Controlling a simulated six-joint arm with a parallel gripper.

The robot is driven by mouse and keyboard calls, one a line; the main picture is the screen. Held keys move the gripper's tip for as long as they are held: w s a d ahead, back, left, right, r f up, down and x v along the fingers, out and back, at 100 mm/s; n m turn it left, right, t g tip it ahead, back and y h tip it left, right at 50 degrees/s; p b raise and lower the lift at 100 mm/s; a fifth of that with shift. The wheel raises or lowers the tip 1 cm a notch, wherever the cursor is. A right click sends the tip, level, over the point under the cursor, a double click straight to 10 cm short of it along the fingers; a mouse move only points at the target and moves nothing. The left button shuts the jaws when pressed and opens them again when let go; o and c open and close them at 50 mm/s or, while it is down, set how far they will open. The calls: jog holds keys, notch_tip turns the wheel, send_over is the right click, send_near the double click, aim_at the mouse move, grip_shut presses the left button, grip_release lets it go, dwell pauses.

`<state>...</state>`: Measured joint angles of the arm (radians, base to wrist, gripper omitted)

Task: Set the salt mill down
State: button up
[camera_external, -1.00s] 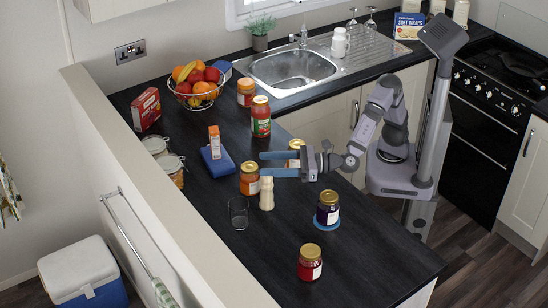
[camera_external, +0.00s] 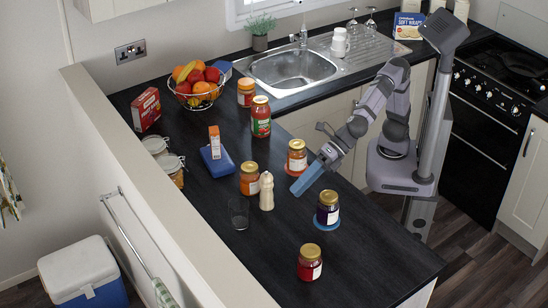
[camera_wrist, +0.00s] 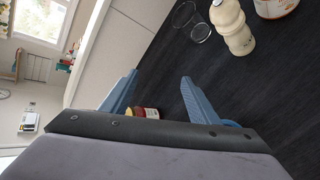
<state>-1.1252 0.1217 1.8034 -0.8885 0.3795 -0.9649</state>
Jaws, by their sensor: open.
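The salt mill (camera_external: 266,191) is a cream, bottle-shaped mill standing upright on the dark worktop, between an orange-filled jar (camera_external: 249,179) and an empty glass (camera_external: 239,213). In the wrist view the mill (camera_wrist: 234,27) stands at the upper right, apart from my fingers. My gripper (camera_external: 300,190) has blue fingers and is to the right of the mill, clear of it. In the wrist view my gripper (camera_wrist: 157,85) is open, with wide empty space between its fingertips.
A gold-lidded jar (camera_external: 297,157) stands just behind my gripper. A purple jar (camera_external: 328,209) on a blue coaster and a red jar (camera_external: 310,262) stand nearer the front. The worktop's front left is bare.

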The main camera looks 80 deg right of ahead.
jog(key=s+a+r+m+g+y+p, duration=0.2)
jog(key=s+a+r+m+y, duration=0.35)
jog(key=r+m, duration=0.4)
jog(key=w+d+r+m+t, duration=0.4)
jog(key=m+t, duration=0.1)
jog(key=m, duration=0.6)
jog(key=w+d+m+t+h+p, duration=0.2)
jog(key=w+d+m+t+h, duration=0.45)
jog(key=d+m, duration=0.6)
send_near(266, 177)
jog(key=w, duration=0.3)
jog(key=shift+g, duration=0.45)
jog(key=shift+d+f+p+x, duration=0.15)
jog(key=shift+p+x, duration=0.35)
jog(key=shift+x, duration=0.6)
jog(key=shift+f+p+x, duration=0.1)
jog(key=shift+p+x, duration=0.35)
jog(key=shift+x, duration=0.7)
jog(key=shift+d+f+p+x, duration=0.15)
jog(key=shift+p+x, duration=0.35)
jog(key=shift+x, duration=0.6)
jog(key=shift+w, duration=0.1)
